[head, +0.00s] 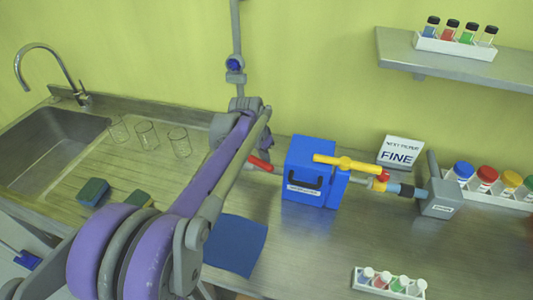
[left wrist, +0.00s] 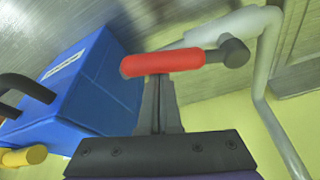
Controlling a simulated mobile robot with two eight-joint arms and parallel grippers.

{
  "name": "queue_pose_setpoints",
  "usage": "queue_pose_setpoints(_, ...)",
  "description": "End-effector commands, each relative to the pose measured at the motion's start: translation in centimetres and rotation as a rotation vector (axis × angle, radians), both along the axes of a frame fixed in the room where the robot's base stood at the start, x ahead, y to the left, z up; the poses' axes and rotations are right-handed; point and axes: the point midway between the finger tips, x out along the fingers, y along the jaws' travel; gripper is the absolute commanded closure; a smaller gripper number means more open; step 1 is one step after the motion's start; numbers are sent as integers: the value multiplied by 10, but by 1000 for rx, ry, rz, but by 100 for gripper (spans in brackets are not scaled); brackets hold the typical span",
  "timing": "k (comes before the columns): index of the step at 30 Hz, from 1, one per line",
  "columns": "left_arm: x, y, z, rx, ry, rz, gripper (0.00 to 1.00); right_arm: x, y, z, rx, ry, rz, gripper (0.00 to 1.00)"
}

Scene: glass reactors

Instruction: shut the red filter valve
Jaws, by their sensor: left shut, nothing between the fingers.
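The red filter valve handle (head: 260,163) shows just left of the blue box, partly hidden by my left arm. In the left wrist view the red handle (left wrist: 162,63) lies roughly crosswise, joined at its right end to a dark grey hub (left wrist: 234,52) beside a light grey pipe (left wrist: 268,70). My left gripper (left wrist: 158,80) is shut and empty, its fingertips right at the handle's middle; I cannot tell whether they touch it. In the head view the gripper is mostly hidden behind my arm. My right gripper is not in view.
The blue box (head: 302,160) with a black grip and a yellow handle (head: 347,162) stands close by. Right of it are a grey block (head: 438,205), a FINE sign (head: 399,153) and capped bottles. Glasses (head: 147,138) and a sink (head: 50,145) lie left. A blue mat (head: 236,245) lies in front.

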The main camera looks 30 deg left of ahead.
Motion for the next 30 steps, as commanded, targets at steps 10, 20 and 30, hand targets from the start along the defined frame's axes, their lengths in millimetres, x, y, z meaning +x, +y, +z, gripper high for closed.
queue_pose_setpoints(10, -29, 3, 0, -1, 2, -327, 100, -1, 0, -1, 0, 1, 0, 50)
queue_pose_setpoints(20, -53, 13, 0, 0, 1, -639, 100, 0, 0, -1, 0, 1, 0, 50)
queue_pose_setpoints(30, -73, 30, 0, -1, 2, -952, 100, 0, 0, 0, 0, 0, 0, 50)
